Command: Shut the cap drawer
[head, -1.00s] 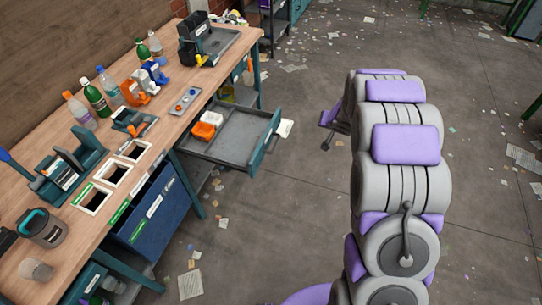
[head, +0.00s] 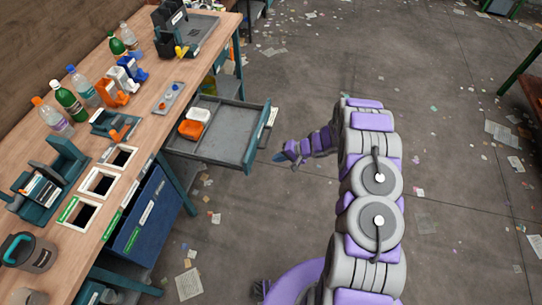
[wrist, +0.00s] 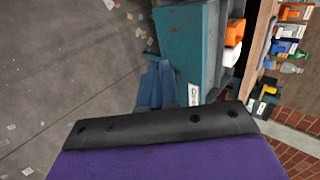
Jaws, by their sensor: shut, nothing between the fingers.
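The cap drawer (head: 228,146) is pulled out from under the wooden bench, with an orange tray (head: 190,129) and a white tray (head: 199,114) inside. Its teal front panel (head: 260,137) faces right in the head view and shows in the wrist view (wrist: 188,45) with a white label. My gripper (head: 279,157) is shut and empty, just outside the front panel near its front corner. In the wrist view its blue fingers (wrist: 157,86) lie together beside the panel. Whether they touch it I cannot tell.
The bench (head: 150,125) carries bottles (head: 69,104), colored dispensers (head: 112,90) and square openings (head: 98,182). A blue bin (head: 140,212) hangs below, nearer me. The floor (head: 270,220) right of the drawer is open, with scattered paper scraps.

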